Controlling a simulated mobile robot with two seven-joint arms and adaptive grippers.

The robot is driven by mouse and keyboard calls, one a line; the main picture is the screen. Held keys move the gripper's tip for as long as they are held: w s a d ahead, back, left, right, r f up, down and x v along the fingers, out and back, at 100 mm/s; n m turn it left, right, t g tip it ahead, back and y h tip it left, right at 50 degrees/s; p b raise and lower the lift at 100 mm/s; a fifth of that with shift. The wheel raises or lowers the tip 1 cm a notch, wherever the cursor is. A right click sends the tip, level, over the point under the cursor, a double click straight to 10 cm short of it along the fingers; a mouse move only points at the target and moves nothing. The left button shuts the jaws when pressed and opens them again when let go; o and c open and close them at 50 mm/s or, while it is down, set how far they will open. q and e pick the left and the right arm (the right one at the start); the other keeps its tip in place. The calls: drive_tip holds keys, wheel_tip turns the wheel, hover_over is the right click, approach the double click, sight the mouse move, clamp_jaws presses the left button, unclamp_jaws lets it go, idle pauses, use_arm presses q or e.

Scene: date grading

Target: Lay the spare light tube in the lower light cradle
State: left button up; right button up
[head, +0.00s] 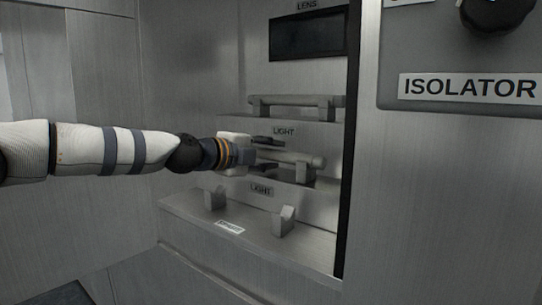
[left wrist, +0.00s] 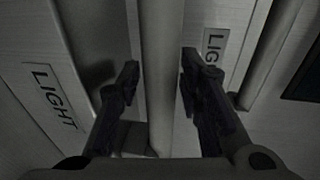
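The grey light tube (head: 304,159) lies level on the middle supports inside the cabinet. My left gripper (head: 272,154) reaches in from the left, with its dark fingers above and below this tube. In the left wrist view the tube (left wrist: 161,75) runs between the fingers of my left gripper (left wrist: 160,78), which look open; firm contact does not show. The lower light cradle is two angled posts, left (head: 214,199) and right (head: 284,221), standing empty on the bottom ledge. My right gripper is not in view.
Another tube (head: 291,100) sits on supports above the upper LIGHT label (head: 283,131). A second LIGHT label (head: 261,190) is above the lower cradle. The cabinet's dark right edge (head: 348,150) and the ISOLATOR panel (head: 460,150) bound the opening.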

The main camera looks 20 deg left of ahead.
use_arm(q)
drive_tip(key=shift+s+r, duration=0.15)
drive_tip(key=shift+r, duration=0.1)
drive_tip(key=p+v, duration=0.2)
drive_tip(key=v, duration=0.9)
drive_tip(key=shift+s+a, duration=0.15)
drive_tip(key=shift+s, duration=0.2)
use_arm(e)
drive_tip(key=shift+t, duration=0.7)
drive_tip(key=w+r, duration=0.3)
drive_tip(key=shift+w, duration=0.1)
